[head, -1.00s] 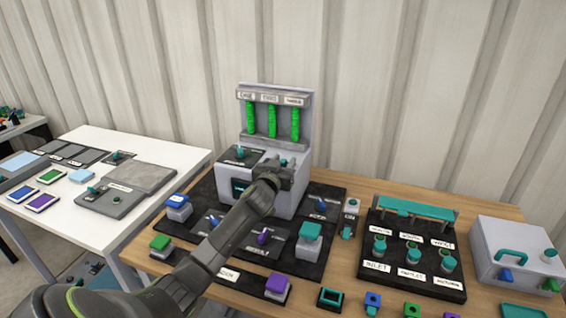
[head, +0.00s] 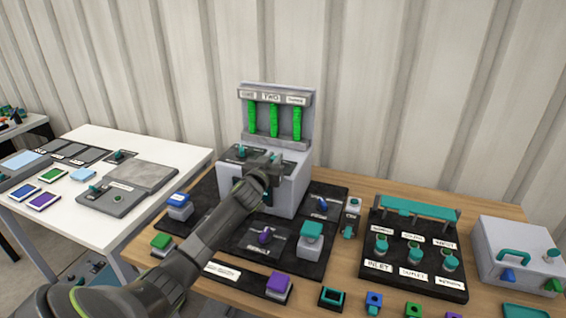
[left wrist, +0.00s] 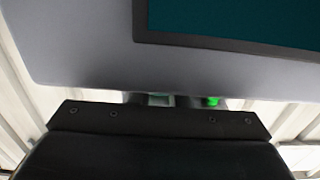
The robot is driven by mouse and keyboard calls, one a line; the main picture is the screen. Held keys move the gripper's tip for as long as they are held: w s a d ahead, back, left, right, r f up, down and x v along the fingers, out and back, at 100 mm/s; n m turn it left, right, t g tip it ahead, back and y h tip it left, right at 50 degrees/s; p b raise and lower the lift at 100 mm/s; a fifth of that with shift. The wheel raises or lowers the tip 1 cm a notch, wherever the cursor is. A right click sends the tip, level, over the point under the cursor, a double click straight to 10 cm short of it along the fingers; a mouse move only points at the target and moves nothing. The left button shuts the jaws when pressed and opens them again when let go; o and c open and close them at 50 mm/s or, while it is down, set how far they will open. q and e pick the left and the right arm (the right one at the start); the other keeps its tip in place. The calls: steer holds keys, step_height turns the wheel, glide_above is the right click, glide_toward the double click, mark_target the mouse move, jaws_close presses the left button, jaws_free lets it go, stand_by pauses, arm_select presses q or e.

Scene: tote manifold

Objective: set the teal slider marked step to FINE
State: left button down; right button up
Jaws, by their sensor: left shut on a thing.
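The teal slider (head: 268,153) is on the top of the grey manifold box (head: 287,190), towards its front. My left gripper (head: 262,163) is shut on it from the front, and the fingers hide most of the slider and its track. The slider's scale and the word FINE cannot be read here. In the left wrist view the grey box (left wrist: 85,50) with its dark teal panel (left wrist: 240,20) fills the top, and a small teal piece (left wrist: 160,98) shows just beyond the gripper's dark edge. My right gripper is not in view.
Three green tubes (head: 274,120) stand at the back of the box. A teal knob (head: 241,151) sits left of the gripper. A black board (head: 170,225) with buttons and switches surrounds the box. A valve panel (head: 415,283) and a grey case (head: 515,270) stand to the right.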

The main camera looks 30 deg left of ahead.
arm_select(q)
steer(key=shift+s+a, duration=0.1)
steer(key=shift+a, duration=0.3)
steer(key=shift+d, duration=0.1)
steer(key=c, duration=1.7)
jaws_free()
steer(key=o, duration=0.3)
steer(key=shift+a, duration=0.25)
steer(key=shift+o, duration=0.2)
steer(key=shift+d, duration=0.1)
steer(key=shift+s, duration=0.2)
steer(key=b+v, duration=0.2)
steer(key=v, duration=1.5)
steer(key=shift+b, duration=0.4)
